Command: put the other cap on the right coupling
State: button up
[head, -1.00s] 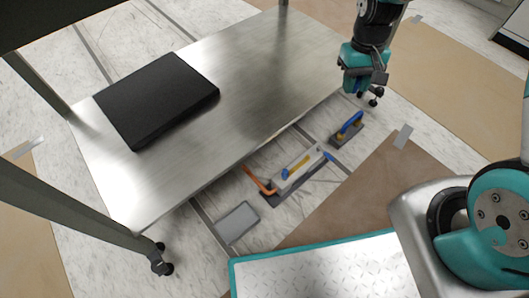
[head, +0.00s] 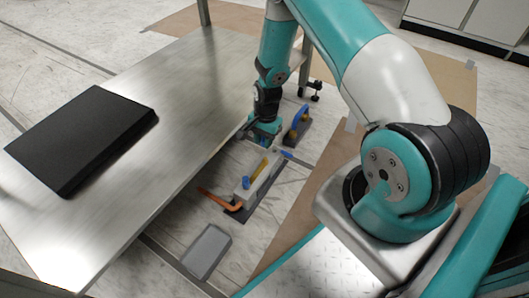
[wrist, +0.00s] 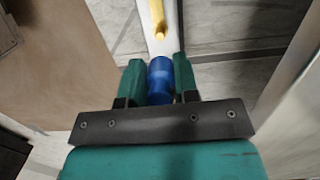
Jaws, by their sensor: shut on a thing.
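My gripper (head: 264,134) points down beside the table's right edge, at the far end of a long white part (head: 262,176) on the floor. In the wrist view its fingers (wrist: 159,72) are shut on a blue cap (wrist: 160,82). The cap lines up with the near end of the white part (wrist: 166,40); I cannot tell whether it is touching or seated. A yellow bar (wrist: 158,18) lies along the white part. A blue piece (head: 245,183) shows at its near end and another (head: 286,154) by its far end. The couplings are not clearly visible.
The steel table (head: 160,165) stands close left of my gripper, with a black slab (head: 82,138) on it. A blue-handled tool (head: 299,122) stands just right of the gripper. An orange bent handle (head: 218,199) and a grey pad (head: 207,251) lie nearer.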

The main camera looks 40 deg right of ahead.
jog(key=shift+d+f+m, duration=0.2)
jog(key=shift+f+m, duration=0.3)
jog(key=shift+f, duration=0.65)
notch_tip(320, 180, down, 3)
jog(key=b, duration=0.3)
jog(key=shift+b, duration=0.35)
jog(key=shift+f, duration=0.4)
jog(key=shift+s+a+r+p, duration=0.1)
jog(key=shift+a+p, duration=0.05)
jog(key=shift+p, duration=0.2)
jog(key=shift+f, duration=0.35)
jog(key=shift+f, duration=0.5)
jog(key=shift+f, duration=0.2)
jog(key=shift+f+b, duration=0.3)
jog(key=shift+f+p, duration=0.5)
dwell(3.1)
